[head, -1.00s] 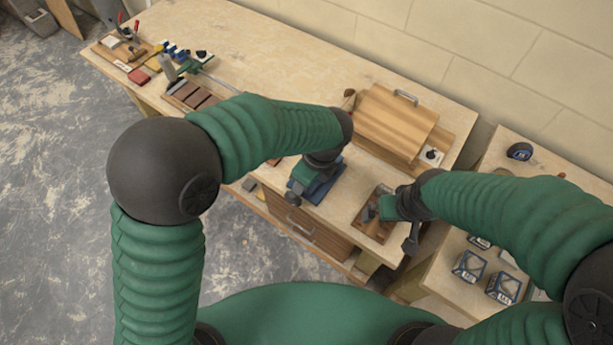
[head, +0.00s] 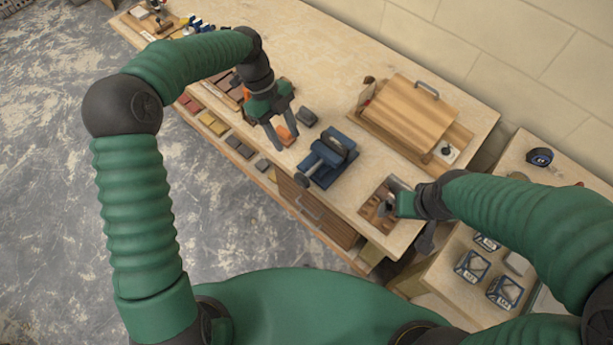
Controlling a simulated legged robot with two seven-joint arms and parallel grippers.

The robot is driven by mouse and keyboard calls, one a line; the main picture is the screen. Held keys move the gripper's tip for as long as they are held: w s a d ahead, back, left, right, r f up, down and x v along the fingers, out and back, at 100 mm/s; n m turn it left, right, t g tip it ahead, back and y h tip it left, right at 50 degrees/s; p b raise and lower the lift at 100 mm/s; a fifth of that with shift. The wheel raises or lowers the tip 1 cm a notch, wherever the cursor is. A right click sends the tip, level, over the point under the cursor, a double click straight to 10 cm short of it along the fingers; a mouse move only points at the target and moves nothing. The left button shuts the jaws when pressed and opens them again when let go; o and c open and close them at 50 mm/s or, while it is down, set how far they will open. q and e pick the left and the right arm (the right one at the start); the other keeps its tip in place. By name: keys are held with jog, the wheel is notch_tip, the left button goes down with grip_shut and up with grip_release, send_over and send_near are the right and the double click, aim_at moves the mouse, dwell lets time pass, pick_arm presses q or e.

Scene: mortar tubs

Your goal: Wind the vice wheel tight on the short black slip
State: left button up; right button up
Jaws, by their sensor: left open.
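The blue vice (head: 331,152) stands on the workbench near its front edge. Its dark wheel (head: 303,180) faces the front edge, and no gripper touches it. I cannot tell whether a slip sits between the jaws. A small dark grey block (head: 306,117) lies on the bench behind and left of the vice; I cannot tell if it is the short black slip. My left gripper (head: 283,141) is open, pointing down left of the vice, with an orange block (head: 285,132) showing between its fingers. My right gripper (head: 391,204) is at a shallow wooden tray (head: 371,212); its fingers are unclear.
A wooden box with a slatted lid (head: 408,112) stands behind the vice. Coloured blocks (head: 212,124) line the front edge at left. A side table (head: 450,270) at right holds several small boxes. The bench between vice and wooden box is clear.

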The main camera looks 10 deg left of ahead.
aim_at(301, 175)
pick_arm(q)
jog(key=p+x, duration=0.1)
jog(key=x, duration=0.7)
jog(key=p+x, duration=0.1)
jog(key=x, duration=0.7)
jog(key=shift+a+f+p, duration=0.2)
jog(key=shift+p, duration=0.2)
jog(key=shift+a, duration=0.1)
jog(key=c, duration=0.3)
grip_shut()
